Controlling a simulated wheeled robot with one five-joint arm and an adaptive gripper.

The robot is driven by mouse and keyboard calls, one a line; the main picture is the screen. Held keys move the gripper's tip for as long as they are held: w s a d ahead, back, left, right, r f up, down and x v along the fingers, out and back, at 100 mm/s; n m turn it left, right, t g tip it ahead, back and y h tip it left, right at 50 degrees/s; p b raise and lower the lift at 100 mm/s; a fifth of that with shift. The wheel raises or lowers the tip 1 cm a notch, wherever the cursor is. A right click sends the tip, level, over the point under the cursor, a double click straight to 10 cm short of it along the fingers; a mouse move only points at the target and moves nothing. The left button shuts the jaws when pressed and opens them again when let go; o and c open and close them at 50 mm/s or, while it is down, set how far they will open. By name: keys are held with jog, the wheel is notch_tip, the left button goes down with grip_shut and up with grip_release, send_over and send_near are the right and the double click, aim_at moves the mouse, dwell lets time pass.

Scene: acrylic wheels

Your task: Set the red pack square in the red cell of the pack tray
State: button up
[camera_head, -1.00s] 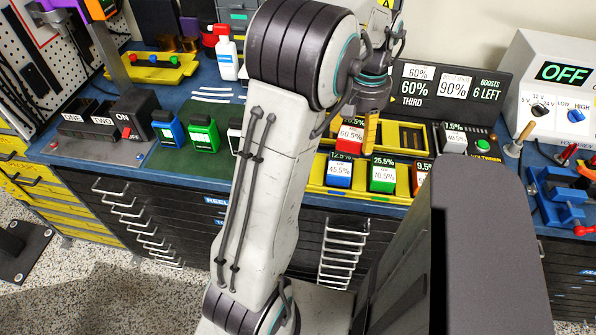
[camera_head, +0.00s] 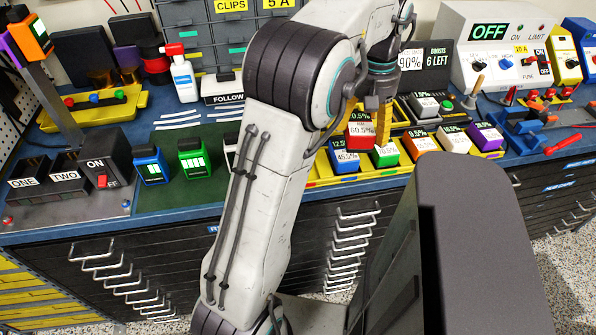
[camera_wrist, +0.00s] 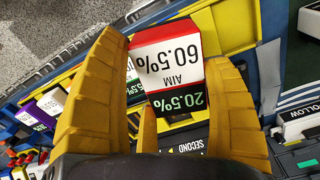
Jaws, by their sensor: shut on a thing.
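The red pack (camera_head: 361,130) is held by my gripper (camera_head: 378,112) over the left part of the yellow pack tray (camera_head: 340,178), just behind the blue pack (camera_head: 345,155) and the green pack (camera_head: 384,154). In the wrist view the red pack (camera_wrist: 168,48) sits between the yellow fingers of my gripper (camera_wrist: 165,60), its white label reading 60.5% and a black one 20.5%. The fingers are shut on it. The red cell is not clearly visible; my arm and the pack cover that part, and I cannot tell whether the pack touches the tray.
Orange (camera_head: 420,144), white (camera_head: 453,139) and purple (camera_head: 485,136) packs stand in the tray to the right. A grey device with a green button (camera_head: 447,105) is behind them. A blue vise (camera_head: 515,130) stands further right. A green mat (camera_head: 175,195) with packs lies left.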

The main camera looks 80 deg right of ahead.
jog(key=shift+w+a+n, duration=0.1)
jog(key=shift+a+n, duration=0.25)
jog(key=shift+n, duration=0.35)
jog(key=shift+w+n, duration=0.2)
jog(key=shift+n, duration=0.1)
jog(key=w+f, duration=0.2)
jog(key=w, duration=0.1)
jog(key=w+f+p, duration=0.1)
jog(key=w+f, duration=0.1)
jog(key=w, duration=0.2)
jog(key=w+f+p, duration=0.1)
jog(key=w+f, duration=0.2)
jog(key=w, duration=0.1)
jog(key=shift+w+d, duration=0.1)
jog(key=shift+w, duration=0.1)
jog(key=shift+f+p, duration=1.1)
jog(key=shift+f, duration=0.9)
jog(key=shift+f, duration=0.15)
jog(key=o, duration=1.2)
jog(key=shift+o, duration=0.2)
